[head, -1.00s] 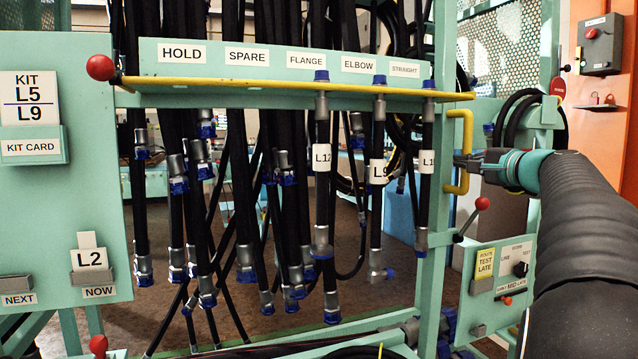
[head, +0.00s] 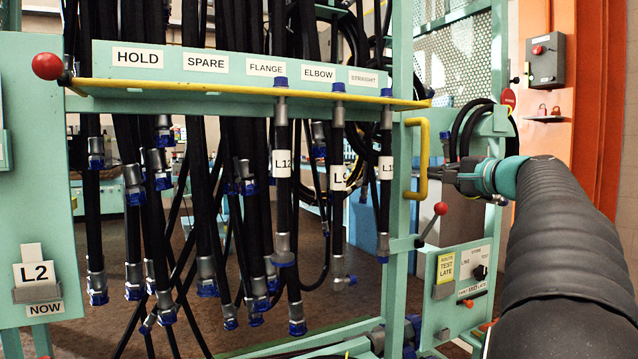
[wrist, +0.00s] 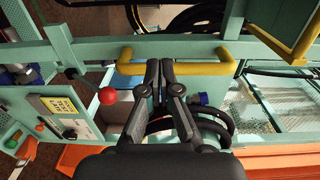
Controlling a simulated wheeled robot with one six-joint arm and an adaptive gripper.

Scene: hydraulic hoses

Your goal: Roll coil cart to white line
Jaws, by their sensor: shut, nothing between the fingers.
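A yellow handle (head: 421,160) is fixed to a green upright post of the hose rack. My gripper (head: 437,172) is shut and empty, with its fingertips close to the handle's right side. In the wrist view the shut fingertips (wrist: 161,64) lie over the handle bar (wrist: 195,69); I cannot tell whether they touch it. Coiled black hoses (head: 478,128) hang on a green support behind my gripper, and coils also show in the wrist view (wrist: 205,125). I cannot make out which part is the coil cart. No white line shows in either view.
Labelled hoses hang below a yellow-edged shelf (head: 250,88) with a red ball end (head: 47,66). A red-knobbed lever (head: 440,208) and a switch panel (head: 465,278) sit below the handle. An orange column (head: 598,100) stands at right. Some brown floor shows beneath the hoses.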

